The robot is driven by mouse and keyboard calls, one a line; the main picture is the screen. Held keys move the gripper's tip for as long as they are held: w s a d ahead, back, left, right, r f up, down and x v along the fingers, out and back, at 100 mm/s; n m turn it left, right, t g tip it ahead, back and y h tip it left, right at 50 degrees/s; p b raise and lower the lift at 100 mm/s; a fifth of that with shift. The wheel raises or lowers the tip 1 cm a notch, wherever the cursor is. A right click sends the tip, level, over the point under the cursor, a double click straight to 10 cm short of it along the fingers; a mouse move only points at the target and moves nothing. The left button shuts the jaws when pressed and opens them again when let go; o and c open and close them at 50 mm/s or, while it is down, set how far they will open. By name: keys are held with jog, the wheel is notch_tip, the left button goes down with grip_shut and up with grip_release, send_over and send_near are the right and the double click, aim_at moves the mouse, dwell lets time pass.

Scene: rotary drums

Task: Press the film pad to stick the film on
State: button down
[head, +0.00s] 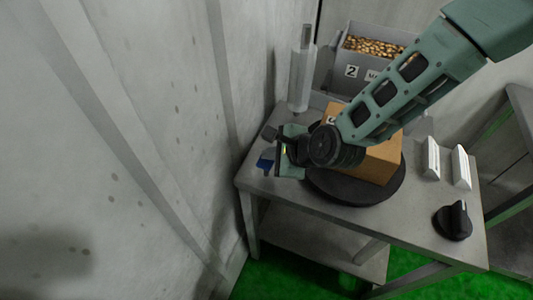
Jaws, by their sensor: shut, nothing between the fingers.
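My gripper (281,153) is over the left end of the grey table, beside the cardboard box. Its fingers are mostly hidden by its own body, and I see nothing held. A small blue piece (265,163) shows just left of my gripper; I cannot tell whether it is the film pad or whether they touch. A cardboard box (381,164) sits on a round black turntable (350,191), partly covered by my arm. A white upright roll (301,78), perhaps the film, stands at the table's back left.
A grey bin (352,72) of brass-coloured pieces, marked 2, stands behind the box. Two white slanted blocks (461,168) and a black knob (453,221) are on the right of the table (415,206). A concrete wall (130,150) is close on the left.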

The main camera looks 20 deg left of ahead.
aim_at(270, 161)
dwell(0.3)
jog(key=shift+r+p, duration=1.1)
jog(key=shift+r, duration=0.45)
jog(key=shift+r+p, duration=1.75)
jog(key=shift+r, duration=0.75)
